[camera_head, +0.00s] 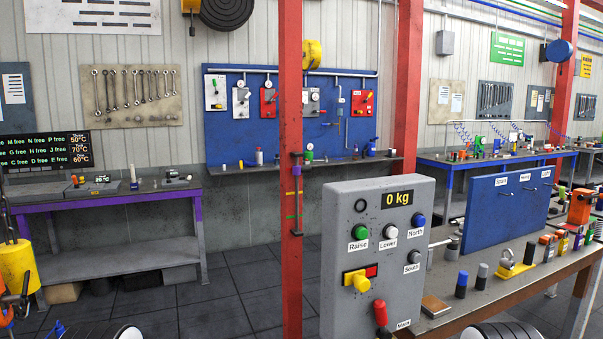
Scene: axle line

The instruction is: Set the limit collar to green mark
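A thin dark vertical rod (299,205) runs along the front of the red post (290,90) in the middle of the view, between two small dark brackets. A small purple piece (296,170), which looks like the limit collar, sits near the rod's upper end. The purple piece is above both marks. It is too small to see how it is clamped.
A grey control box (345,235) reading 0 kg, with buttons and a red-handled lever, stands right of the post. A workbench (500,300) with loose parts extends right. A purple-legged bench (120,190) is back left. The tiled floor (235,290) left of the post looks clear.

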